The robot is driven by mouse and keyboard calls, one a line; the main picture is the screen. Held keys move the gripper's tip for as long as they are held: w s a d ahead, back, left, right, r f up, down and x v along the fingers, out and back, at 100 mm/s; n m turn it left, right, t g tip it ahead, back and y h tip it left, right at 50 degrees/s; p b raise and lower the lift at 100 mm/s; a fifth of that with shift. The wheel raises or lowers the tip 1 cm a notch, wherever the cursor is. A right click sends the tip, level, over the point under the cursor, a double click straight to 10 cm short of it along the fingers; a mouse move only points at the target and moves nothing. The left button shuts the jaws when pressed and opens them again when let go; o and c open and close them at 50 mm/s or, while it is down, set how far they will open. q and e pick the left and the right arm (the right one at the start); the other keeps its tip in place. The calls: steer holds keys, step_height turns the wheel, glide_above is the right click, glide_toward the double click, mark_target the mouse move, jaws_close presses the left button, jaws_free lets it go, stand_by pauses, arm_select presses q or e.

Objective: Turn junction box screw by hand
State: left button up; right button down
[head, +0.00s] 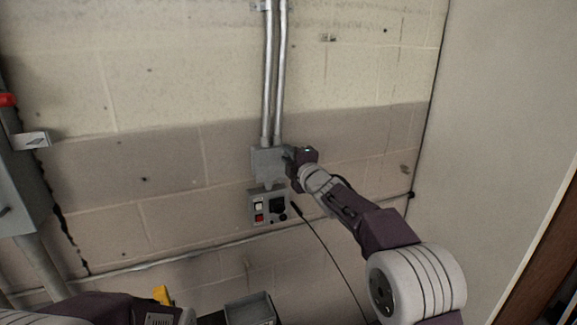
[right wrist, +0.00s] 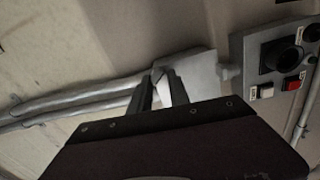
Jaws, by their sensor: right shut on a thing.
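The grey junction box (head: 263,161) is on the block wall, where two vertical conduits end. It also shows in the right wrist view (right wrist: 203,70), just beyond my fingers. My right gripper (head: 288,156) reaches in from the right to the right part of the box's front. In the right wrist view its two dark fingers (right wrist: 164,88) are close together at the box, with a narrow gap between them. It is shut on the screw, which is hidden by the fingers. My left gripper is out of view; only parts of my left arm show at the bottom left.
A control box (head: 259,209) with a dark knob, a white and a red switch sits just below the junction box. A grey cabinet (head: 22,180) stands at left, and a grey open bin (head: 250,311) is below.

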arm_select(q)
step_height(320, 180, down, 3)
steer(key=shift+b, duration=1.2)
arm_select(e)
steer(key=n, duration=0.4)
steer(key=shift+f+n, duration=0.15)
steer(key=shift+n, duration=0.15)
arm_select(q)
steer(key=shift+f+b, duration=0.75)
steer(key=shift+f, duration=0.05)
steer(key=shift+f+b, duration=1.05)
steer(key=shift+b, duration=0.05)
arm_select(e)
steer(key=n, duration=1.5)
steer(key=shift+d, duration=0.2)
steer(key=shift+r, duration=0.25)
steer(key=c, duration=1.2)
jaws_free()
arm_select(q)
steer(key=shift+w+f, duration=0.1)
arm_select(e)
steer(key=shift+w+f, duration=0.1)
steer(key=shift+f, duration=0.05)
